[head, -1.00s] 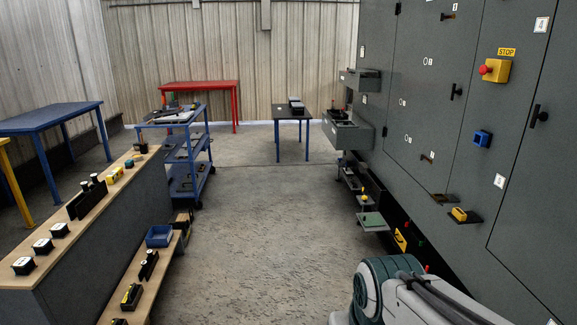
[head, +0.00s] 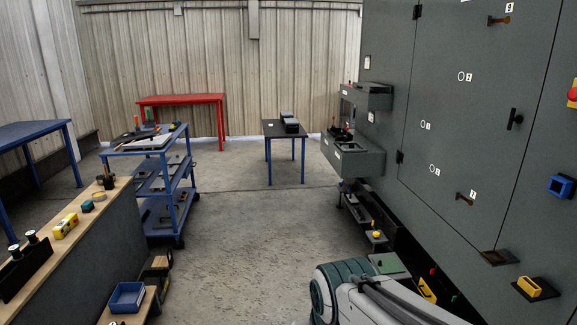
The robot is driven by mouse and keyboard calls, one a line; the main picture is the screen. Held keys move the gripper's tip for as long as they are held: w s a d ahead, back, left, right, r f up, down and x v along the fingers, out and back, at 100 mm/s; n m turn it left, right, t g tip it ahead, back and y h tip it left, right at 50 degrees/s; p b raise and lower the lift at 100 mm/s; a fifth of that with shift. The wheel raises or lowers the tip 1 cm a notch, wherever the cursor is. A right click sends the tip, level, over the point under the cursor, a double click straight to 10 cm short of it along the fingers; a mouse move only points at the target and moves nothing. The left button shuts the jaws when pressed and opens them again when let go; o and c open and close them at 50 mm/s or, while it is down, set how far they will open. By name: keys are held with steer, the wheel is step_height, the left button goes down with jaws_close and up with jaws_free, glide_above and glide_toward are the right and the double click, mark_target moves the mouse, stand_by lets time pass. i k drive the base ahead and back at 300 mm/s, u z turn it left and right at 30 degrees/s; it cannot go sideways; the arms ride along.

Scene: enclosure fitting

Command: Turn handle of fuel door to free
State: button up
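The dark grey enclosure (head: 400,70) fills the right side of the head view. Its large hinged door (head: 465,130) is closed flush and carries a small black handle (head: 515,119) near its right edge. The handle looks roughly upright. No readable label shows which door is the fuel door. Small brown latch-like parts (head: 466,198) also sit on the door. My arm shows at the bottom right, in front of the enclosure, but my gripper is outside the view.
A wooden-topped bench (head: 70,235) stands on the left, and a blue bin (head: 127,298) sits on a lower shelf. A blue trolley (head: 165,190) stands beyond it. Drawers (head: 355,160) and small shelves jut from the enclosure's far end. The concrete floor (head: 235,230) between is clear.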

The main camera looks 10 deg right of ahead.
mark_target(511, 117)
steer(key=z, duration=0.2)
steer(key=i, duration=1.5)
steer(key=z, duration=1.1)
steer(key=i, duration=1.65)
steer(key=z, duration=0.9)
